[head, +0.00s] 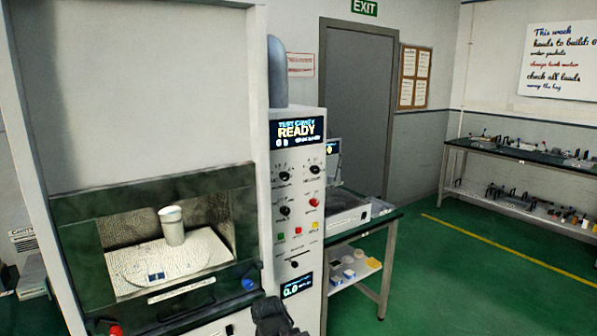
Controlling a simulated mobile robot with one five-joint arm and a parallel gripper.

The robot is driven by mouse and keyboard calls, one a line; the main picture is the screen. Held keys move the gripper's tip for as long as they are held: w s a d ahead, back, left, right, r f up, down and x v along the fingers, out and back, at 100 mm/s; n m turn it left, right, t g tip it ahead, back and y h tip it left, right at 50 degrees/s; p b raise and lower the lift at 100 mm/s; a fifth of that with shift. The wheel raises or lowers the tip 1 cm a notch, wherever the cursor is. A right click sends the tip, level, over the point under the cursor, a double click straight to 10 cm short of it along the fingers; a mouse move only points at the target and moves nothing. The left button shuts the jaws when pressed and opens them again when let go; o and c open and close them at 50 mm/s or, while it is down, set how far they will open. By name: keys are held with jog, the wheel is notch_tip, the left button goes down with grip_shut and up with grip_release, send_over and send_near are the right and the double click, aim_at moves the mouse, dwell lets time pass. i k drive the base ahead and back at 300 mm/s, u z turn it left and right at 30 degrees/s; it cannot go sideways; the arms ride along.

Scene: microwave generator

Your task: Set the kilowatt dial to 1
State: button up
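The control panel (297,235) of the microwave generator stands upright at the centre of the head view. It carries several black dials: one at upper left (283,170), one at upper right (314,168), one at middle left (284,210) and a lower one (294,263). Their labels and pointer settings are too small to read, so I cannot tell which is the kilowatt dial. The top display (297,129) reads "TEST CAVITY READY". My gripper (271,316) appears as a dark shape at the bottom edge, below and left of the dials and apart from them. Its fingers cannot be made out.
A red knob (314,201) and small coloured buttons sit near the dials. Left of the panel, an open cavity (120,232) holds a white cup (172,226) on a round plate. A workbench (386,216) stands right behind the panel. Green floor (470,285) is clear at right.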

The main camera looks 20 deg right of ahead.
aim_at(284, 175)
jog(key=u, duration=0.05)
jog(key=i, duration=0.9)
jog(key=u, duration=0.5)
